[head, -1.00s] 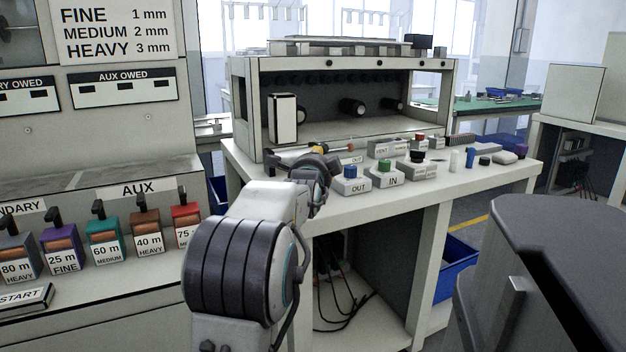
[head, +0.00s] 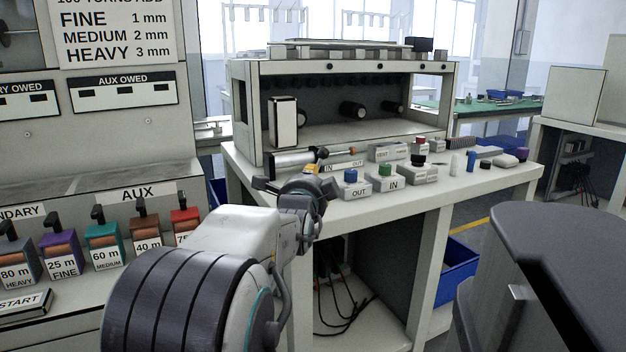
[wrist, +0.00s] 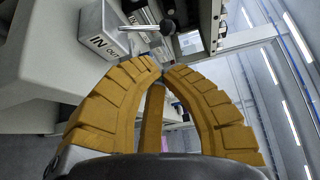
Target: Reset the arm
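My gripper (wrist: 163,70) shows in the wrist view with two ribbed yellow fingers. The fingertips meet or nearly meet, and no object is seen between them. A yellow bar lies between the lower parts of the fingers. In the head view my arm reaches from the bottom toward the bench, and its wrist end covers most of the gripper (head: 312,168). The gripper is by the left front edge of the bench (head: 400,208). In the wrist view a grey IN block (wrist: 103,35) and a dark round knob on a metal rod (wrist: 167,27) are beyond the fingertips.
A blue-topped OUT block (head: 354,187) and a green-topped IN block (head: 390,180) stand right of the gripper. An open-fronted cabinet (head: 350,68) stands behind. A panel with several coloured AUX spools (head: 103,246) is left. A blue bin (head: 458,272) sits below the bench.

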